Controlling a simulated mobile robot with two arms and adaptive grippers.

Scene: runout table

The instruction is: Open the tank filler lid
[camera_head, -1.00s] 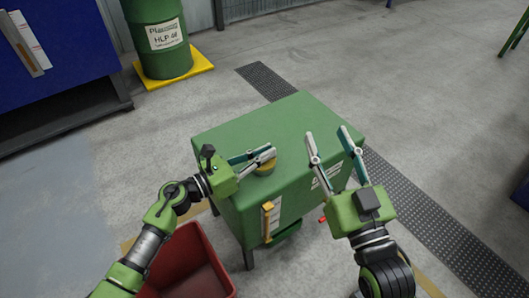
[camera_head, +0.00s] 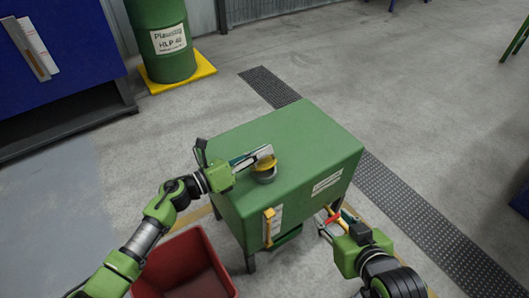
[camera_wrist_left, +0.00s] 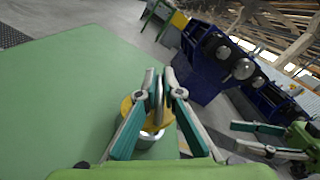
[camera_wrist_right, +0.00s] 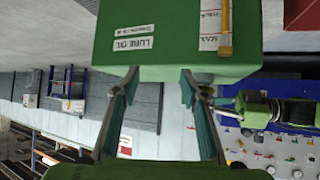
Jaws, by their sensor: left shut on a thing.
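The green tank (camera_head: 300,140) stands on legs in the middle of the head view. Its round filler (camera_head: 265,177) is on the top, with a grey neck and a yellow lid (camera_head: 268,163). In the left wrist view the yellow lid (camera_wrist_left: 127,106) shows around the fingers, with a thin plate upright between the fingertips (camera_wrist_left: 158,88). How far the lid is tilted is partly hidden by the fingers. My right gripper (camera_wrist_right: 160,78) is open and empty, low beside the tank's labelled side.
A red bin (camera_head: 185,268) stands on the floor below my left arm. A yellow-framed level gauge (camera_head: 268,226) is on the tank's front. A red handle (camera_head: 333,218) is near my right gripper. A green drum (camera_head: 160,40) stands behind. The floor beyond the tank is clear.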

